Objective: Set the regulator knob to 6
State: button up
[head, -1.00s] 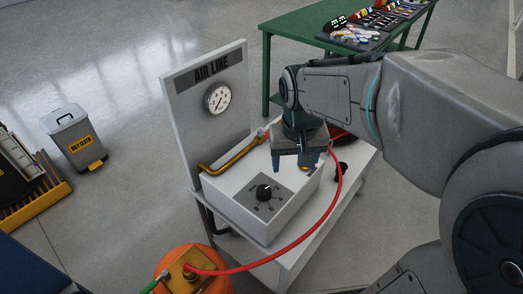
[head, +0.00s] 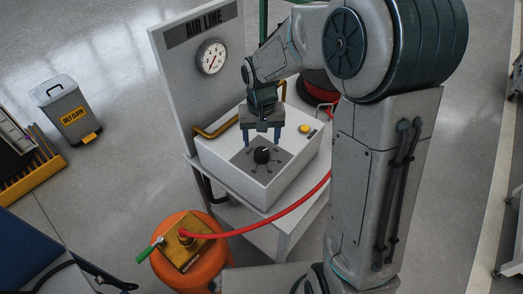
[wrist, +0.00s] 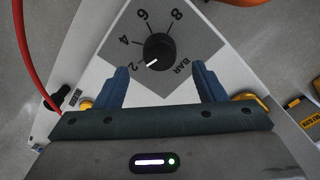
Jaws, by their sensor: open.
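The regulator knob (head: 262,156) is a black round knob on a grey dial plate (head: 279,166) on top of a white box. In the wrist view the knob (wrist: 159,50) has a white pointer mark aimed at the 2. The marks 2, 4, 6, 8 and the word BAR ring it. My gripper (head: 263,139) points down just behind the knob in the head view. Its two blue fingers (wrist: 161,85) are open and empty, spread wider than the knob. They look apart from it. The gauge (head: 211,57) on the AIR LINE panel has a red needle.
A yellow pipe (head: 215,131) and a yellow button (head: 304,128) are on the white box (head: 250,185). A red hose (head: 270,226) runs past its front to an orange tank (head: 190,262). A grey bin (head: 67,112) stands far left on open floor.

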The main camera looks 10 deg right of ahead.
aim_at(261, 152)
notch_tip(261, 152, down, 5)
jog(key=shift+f, duration=0.2)
jog(key=c, duration=1)
